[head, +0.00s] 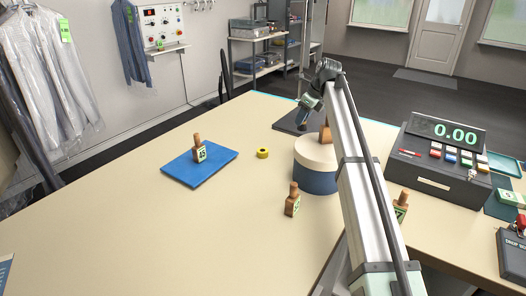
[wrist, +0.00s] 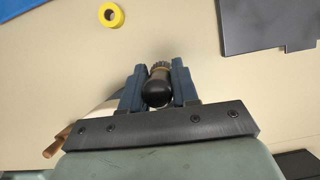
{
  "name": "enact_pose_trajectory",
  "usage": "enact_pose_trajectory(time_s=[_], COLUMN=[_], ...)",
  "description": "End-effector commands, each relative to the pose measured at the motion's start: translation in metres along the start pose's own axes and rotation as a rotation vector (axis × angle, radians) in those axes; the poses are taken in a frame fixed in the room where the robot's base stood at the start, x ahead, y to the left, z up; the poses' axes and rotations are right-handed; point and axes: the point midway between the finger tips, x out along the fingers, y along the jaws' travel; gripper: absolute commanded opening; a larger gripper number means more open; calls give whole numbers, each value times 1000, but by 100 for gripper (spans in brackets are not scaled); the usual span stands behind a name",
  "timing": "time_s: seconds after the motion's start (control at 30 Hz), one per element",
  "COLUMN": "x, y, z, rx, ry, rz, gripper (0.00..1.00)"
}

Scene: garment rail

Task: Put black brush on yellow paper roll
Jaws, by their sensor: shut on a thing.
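My gripper (wrist: 158,80) is shut on the black brush (wrist: 157,92), with its round black knob towards the wrist camera and its bristly end beyond. In the head view my gripper (head: 309,106) is above the far part of the counter, with the brush small and hard to make out. The yellow paper roll (head: 262,153) lies on the counter to the left of and nearer than my gripper, apart from it. In the wrist view the roll (wrist: 111,15) is at the upper left, its hole facing up. Nothing visible rests on it.
A blue pad (head: 190,173) bearing a wooden-handled tagged item (head: 199,148) lies left of the roll. A round box (head: 316,181) stands right of it; another tagged item (head: 292,201) stands in front. A dark flat plate (wrist: 265,25) lies beyond. A cash register (head: 435,165) stands right.

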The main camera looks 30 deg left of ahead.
Motion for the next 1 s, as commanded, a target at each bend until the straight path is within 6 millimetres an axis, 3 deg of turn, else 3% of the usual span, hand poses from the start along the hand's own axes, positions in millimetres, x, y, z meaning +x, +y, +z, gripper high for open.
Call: enact_pose_trajectory(time_s=[0.03,0.2,0.4,0.6,1.0], x=[6,20,30,38,89], y=[13,51,81,92,92], z=[20,68,101,110,88], rx=[-10,-31,-44,-48,-48], ry=[-1,-2,-3,-3,-3], rz=[4,13,18,20,21], gripper=[0,0,0,0,0])
